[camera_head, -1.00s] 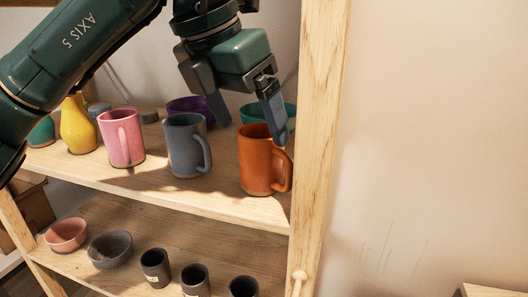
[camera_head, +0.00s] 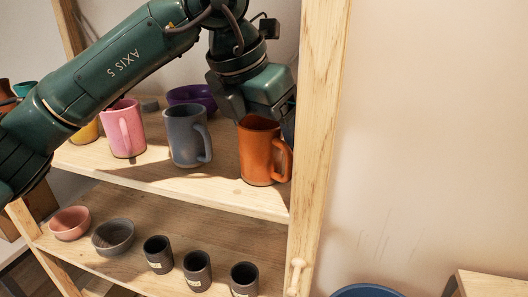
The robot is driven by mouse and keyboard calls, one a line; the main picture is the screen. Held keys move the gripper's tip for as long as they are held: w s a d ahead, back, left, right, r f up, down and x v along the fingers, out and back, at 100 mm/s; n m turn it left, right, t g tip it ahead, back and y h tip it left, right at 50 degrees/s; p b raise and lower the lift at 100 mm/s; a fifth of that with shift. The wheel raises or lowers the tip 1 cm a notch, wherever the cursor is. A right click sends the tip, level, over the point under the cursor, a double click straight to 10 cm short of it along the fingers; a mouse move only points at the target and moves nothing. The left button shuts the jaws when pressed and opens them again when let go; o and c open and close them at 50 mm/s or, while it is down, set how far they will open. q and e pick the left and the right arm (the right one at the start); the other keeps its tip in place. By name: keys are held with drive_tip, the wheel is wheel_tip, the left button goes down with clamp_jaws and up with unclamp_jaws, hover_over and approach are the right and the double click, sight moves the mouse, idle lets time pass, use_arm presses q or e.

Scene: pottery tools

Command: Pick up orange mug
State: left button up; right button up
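The orange mug (camera_head: 256,154) stands upright near the right end of the upper shelf (camera_head: 222,187), its handle toward the right post. My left gripper (camera_head: 262,103) is at the mug's top, reaching down from above and behind. Its fingers look apart, one at the mug's upper left and the other partly hidden behind its right side. I cannot tell whether they touch the mug. My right gripper is not in view.
A blue-grey mug (camera_head: 184,138) stands just left of the orange mug, then a pink mug (camera_head: 123,130). A purple bowl (camera_head: 192,95) is behind. The wooden post (camera_head: 320,130) is close on the right. Bowls and dark cups (camera_head: 197,272) occupy the lower shelf.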

use_arm(q)
drive_tip(key=c, duration=1)
drive_tip(key=shift+o, duration=0.2)
drive_tip(key=shift+r, duration=0.15)
